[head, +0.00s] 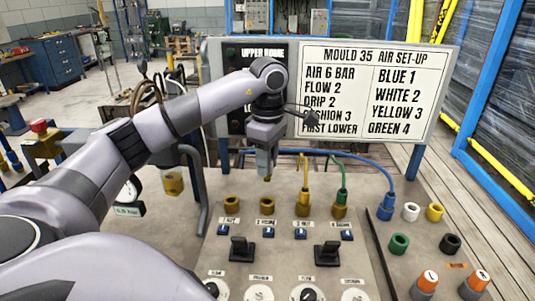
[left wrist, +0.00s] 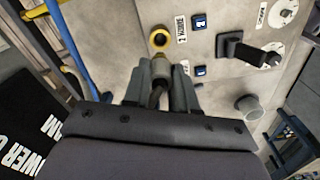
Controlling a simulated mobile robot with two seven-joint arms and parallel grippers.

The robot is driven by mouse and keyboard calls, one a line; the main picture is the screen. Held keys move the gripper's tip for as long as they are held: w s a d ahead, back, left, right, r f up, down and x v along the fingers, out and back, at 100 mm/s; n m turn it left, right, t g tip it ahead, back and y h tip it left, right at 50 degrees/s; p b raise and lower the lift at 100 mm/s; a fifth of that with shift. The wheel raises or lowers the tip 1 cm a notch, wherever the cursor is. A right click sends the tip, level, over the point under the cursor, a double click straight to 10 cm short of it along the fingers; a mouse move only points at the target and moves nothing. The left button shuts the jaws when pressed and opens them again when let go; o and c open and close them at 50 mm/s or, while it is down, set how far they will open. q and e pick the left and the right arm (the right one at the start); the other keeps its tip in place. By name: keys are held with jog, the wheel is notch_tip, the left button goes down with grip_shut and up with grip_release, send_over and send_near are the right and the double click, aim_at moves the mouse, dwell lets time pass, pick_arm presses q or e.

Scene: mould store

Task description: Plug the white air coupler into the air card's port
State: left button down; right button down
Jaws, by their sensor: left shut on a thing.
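My left gripper (head: 267,172) is shut on a coupler, mostly hidden between the fingers. A small brassy tip (head: 267,179) shows below them; the coupler's colour is hard to make out. In the left wrist view a dark hose (left wrist: 158,95) runs between the fingers (left wrist: 163,72). The brass port marked 2 (head: 267,203) lies just below the tip, apart from it in the head view, and shows ahead of the fingers in the left wrist view (left wrist: 159,38). The air card (head: 367,92) reads blue 1, white 2, yellow 3, green 4. My right gripper is out of view.
Port 1 (head: 232,203) is empty. A yellow hose (head: 304,175) enters port 3 and a green hose (head: 343,178) port 4. A blue coupler (head: 385,210) stands at the right, near coloured rings. Black handles (head: 241,249) and dials stand on the panel's near side.

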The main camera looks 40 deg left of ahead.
aim_at(267, 181)
pick_arm(q)
jog(key=shift+f+b, duration=1.95)
jog(key=shift+f, duration=0.85)
jog(key=shift+f, duration=0.15)
jog(key=shift+f+b, duration=0.35)
jog(key=shift+f, duration=0.8)
dwell(0.6)
jog(key=shift+c, duration=2.2)
grip_release()
jog(key=shift+r, duration=0.15)
